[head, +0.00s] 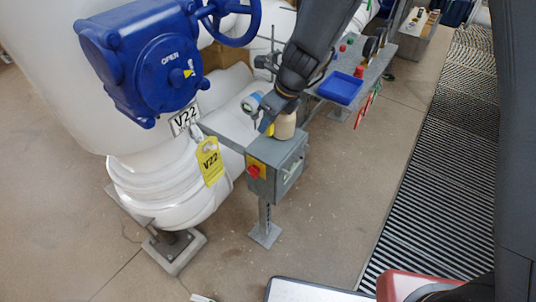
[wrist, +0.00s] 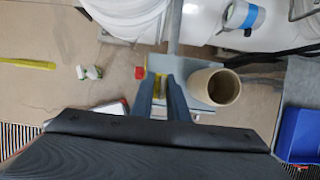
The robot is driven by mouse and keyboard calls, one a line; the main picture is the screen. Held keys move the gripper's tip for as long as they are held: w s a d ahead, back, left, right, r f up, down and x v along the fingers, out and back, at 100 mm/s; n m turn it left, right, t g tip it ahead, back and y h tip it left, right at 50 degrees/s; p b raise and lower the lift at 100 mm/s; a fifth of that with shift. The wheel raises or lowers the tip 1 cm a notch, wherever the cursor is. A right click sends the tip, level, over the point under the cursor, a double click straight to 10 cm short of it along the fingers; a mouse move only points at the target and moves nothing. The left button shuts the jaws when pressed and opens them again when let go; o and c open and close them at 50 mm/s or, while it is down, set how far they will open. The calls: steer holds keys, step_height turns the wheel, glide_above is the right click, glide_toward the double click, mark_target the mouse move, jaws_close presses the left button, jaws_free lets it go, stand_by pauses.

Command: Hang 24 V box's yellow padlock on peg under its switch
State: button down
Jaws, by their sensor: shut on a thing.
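The 24 V box seems to be the grey box (head: 276,165) on a post, with a red switch (head: 254,171) on a yellow plate; its label is not readable. My gripper (head: 266,124) is just above the box top, beside a beige cup. In the wrist view my gripper (wrist: 160,92) is shut on a small yellow thing (wrist: 158,86), seemingly the yellow padlock, mostly hidden between the fingers. The red switch (wrist: 140,73) shows just left of the fingers. I cannot make out the peg under the switch.
The beige cup (wrist: 217,87) stands on the box top close right of the fingers. A blue tray (head: 341,88) lies on the bench behind. The floor before the box is clear.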

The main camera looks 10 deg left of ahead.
step_height(320, 180, down, 10)
steer(key=b, duration=0.4)
steer(key=shift+r, duration=0.15)
steer(key=c, duration=1.7)
jaws_free()
steer(key=shift+f+b, duration=0.2)
steer(key=shift+b, duration=0.1)
